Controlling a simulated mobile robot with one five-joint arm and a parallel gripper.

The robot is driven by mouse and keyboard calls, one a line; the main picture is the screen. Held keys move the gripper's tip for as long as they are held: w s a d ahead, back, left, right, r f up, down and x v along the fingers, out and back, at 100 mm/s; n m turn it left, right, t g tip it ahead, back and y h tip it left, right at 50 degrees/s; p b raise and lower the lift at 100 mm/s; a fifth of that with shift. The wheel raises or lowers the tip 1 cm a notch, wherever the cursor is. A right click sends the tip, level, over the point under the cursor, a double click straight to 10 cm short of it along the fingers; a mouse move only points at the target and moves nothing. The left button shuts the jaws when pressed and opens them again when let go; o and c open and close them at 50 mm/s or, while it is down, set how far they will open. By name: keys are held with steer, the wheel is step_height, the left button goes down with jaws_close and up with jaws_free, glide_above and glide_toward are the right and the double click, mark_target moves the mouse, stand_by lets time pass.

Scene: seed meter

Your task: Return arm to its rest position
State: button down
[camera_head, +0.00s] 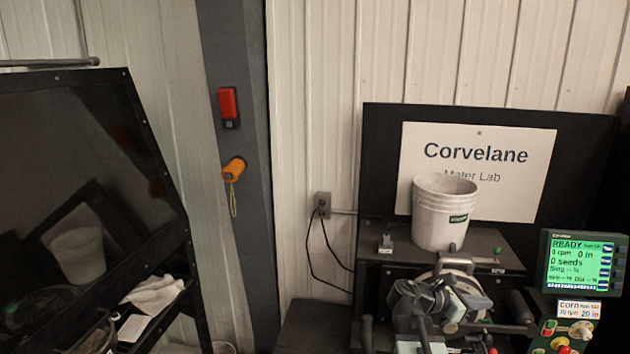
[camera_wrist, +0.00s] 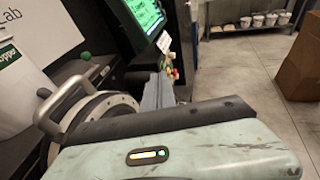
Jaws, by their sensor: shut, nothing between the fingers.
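My gripper (camera_wrist: 158,92) shows in the wrist view as grey fingers held together beyond the pale green housing of my own wrist. Nothing shows between them. In the head view, parts of my arm appear at the bottom, in front of the meter stand; the fingers cannot be made out clearly there. The seed meter, a round pale body with a curved metal handle (camera_head: 455,263), stands just behind my arm. Its handle (camera_wrist: 75,105) also shows at the left of the wrist view, apart from the fingers.
A white bucket (camera_head: 441,215) stands on the dark stand below the Corvelane sign (camera_head: 478,165). A lit green monitor (camera_head: 583,264) reads READY, 0 rpm, 0 seeds, above a control panel (camera_head: 565,335). A dark cabinet (camera_head: 80,150) stands left. Open floor (camera_wrist: 235,70) lies beyond.

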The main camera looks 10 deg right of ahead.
steer(key=w+a+f+m+t+y+b, duration=0.25)
steer(key=a+f+m+y+b, duration=0.35)
steer(key=a+f, duration=1.25)
steer(key=s+a+f+m+g+y, duration=0.1)
steer(key=s+a+f+m+y, duration=0.1)
steer(key=a+m, duration=0.4)
steer(key=s+a+f+m+g+y, duration=0.1)
steer(key=s+a+f+m+y, duration=0.1)
steer(key=a+f+m+y, duration=0.2)
steer(key=a+m+y, duration=0.1)
steer(key=a+y, duration=0.2)
steer(key=a, duration=0.5)
steer(key=shift+s+a+m, duration=0.15)
steer(key=shift+m, duration=0.25)
steer(key=shift+g, duration=0.25)
